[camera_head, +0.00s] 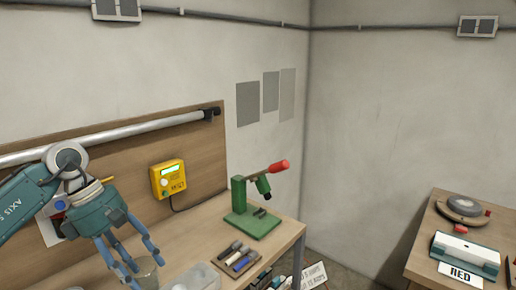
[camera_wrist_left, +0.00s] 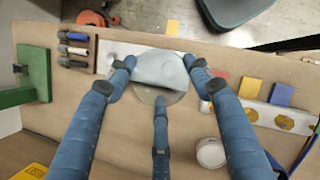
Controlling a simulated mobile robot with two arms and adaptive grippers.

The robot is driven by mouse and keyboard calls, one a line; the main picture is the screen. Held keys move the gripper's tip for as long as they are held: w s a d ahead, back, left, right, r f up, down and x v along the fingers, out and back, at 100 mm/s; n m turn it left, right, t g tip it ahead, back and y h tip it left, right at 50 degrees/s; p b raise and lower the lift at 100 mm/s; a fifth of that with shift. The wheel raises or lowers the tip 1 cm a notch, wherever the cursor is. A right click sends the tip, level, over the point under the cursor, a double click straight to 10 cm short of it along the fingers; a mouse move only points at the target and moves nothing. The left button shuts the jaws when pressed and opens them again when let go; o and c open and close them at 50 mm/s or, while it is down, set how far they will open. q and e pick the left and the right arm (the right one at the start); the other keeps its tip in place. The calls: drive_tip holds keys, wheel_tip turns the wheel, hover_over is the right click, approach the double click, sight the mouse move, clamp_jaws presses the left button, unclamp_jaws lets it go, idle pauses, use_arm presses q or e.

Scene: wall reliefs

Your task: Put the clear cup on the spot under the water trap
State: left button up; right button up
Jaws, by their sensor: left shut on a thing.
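The clear cup (camera_head: 146,270) is at the bottom of the head view, above or on the wooden bench. My left gripper (camera_head: 134,268) reaches down to it from the left, with blue fingers closed around it. In the left wrist view the cup (camera_wrist_left: 160,88) appears as a see-through round shape between the three fingers of the gripper (camera_wrist_left: 160,85). I cannot tell whether its base touches the bench. The water trap and the spot under it cannot be made out for certain. My right gripper is not in view.
A green stand with a red-handled lever (camera_head: 240,198) is at the bench's far end. A tray of markers (camera_head: 238,260) lies before it. A yellow meter (camera_head: 168,179) hangs on the back panel below a silver pipe (camera_head: 120,134). A white round item (camera_wrist_left: 211,152) stands near the cup.

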use_arm(q)
drive_tip(key=s+d+f+m+g+y, duration=0.2)
drive_tip(key=s+d+f+m, duration=0.1)
drive_tip(key=s+m, duration=0.5)
drive_tip(key=s+d+f+m+g+y, duration=0.2)
drive_tip(key=s+d+f+m, duration=0.2)
drive_tip(key=s+m, duration=0.4)
drive_tip(key=shift+f+m+y, duration=0.3)
drive_tip(key=shift+f+m, duration=0.15)
drive_tip(key=shift+m, duration=0.45)
drive_tip(key=shift+r, duration=0.1)
drive_tip(key=shift+a, duration=0.2)
